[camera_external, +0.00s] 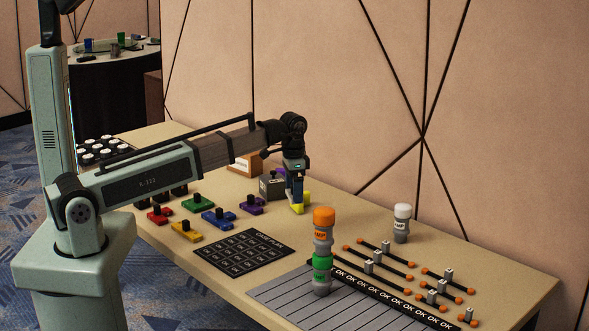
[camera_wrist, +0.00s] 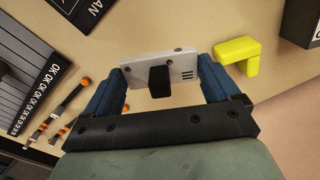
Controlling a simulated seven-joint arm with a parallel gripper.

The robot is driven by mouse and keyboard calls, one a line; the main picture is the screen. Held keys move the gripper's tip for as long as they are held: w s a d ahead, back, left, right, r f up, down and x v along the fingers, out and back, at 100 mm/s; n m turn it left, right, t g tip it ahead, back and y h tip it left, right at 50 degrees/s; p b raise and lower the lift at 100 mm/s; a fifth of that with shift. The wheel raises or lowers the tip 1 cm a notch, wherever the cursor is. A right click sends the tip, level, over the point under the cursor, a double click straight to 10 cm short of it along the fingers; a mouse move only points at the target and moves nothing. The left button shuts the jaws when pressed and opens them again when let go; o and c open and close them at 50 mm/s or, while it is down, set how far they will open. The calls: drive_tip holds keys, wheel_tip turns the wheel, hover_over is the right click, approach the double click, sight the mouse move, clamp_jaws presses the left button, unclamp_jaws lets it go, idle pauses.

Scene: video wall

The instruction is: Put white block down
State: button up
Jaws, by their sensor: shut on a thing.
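In the wrist view, my gripper (camera_wrist: 160,85) is shut on the white block (camera_wrist: 187,68), with a blue finger at each end. The block is a pale flat piece with a black knob (camera_wrist: 159,82) facing the camera. The tan table surface shows beyond it; I cannot tell whether the block touches it. In the external view, my gripper (camera_external: 294,196) points down near the back of the table. The white block cannot be made out clearly there. A yellow L-shaped block (camera_wrist: 238,55) lies right of the held block in the wrist view.
A dark box (camera_external: 271,187) stands close left of my gripper. Colored knobbed blocks (camera_external: 219,217) lie left, with a black grid mat (camera_external: 244,254) in front. An orange-and-green stack (camera_external: 322,256), a white-topped cylinder (camera_external: 402,224) and several black rods (camera_external: 387,258) are right.

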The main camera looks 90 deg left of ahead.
drive_tip(key=w+d+m, duration=0.2)
drive_tip(key=d, duration=1)
drive_tip(key=n, duration=0.8)
hover_over(283, 255)
drive_tip(key=shift+d+f, duration=0.1)
drive_tip(key=shift+f, duration=5)
drive_tip(key=shift+f, duration=0.1)
drive_tip(key=o, duration=0.9)
drive_tip(key=shift+o, duration=0.2)
wheel_tip(283, 255, up, 12)
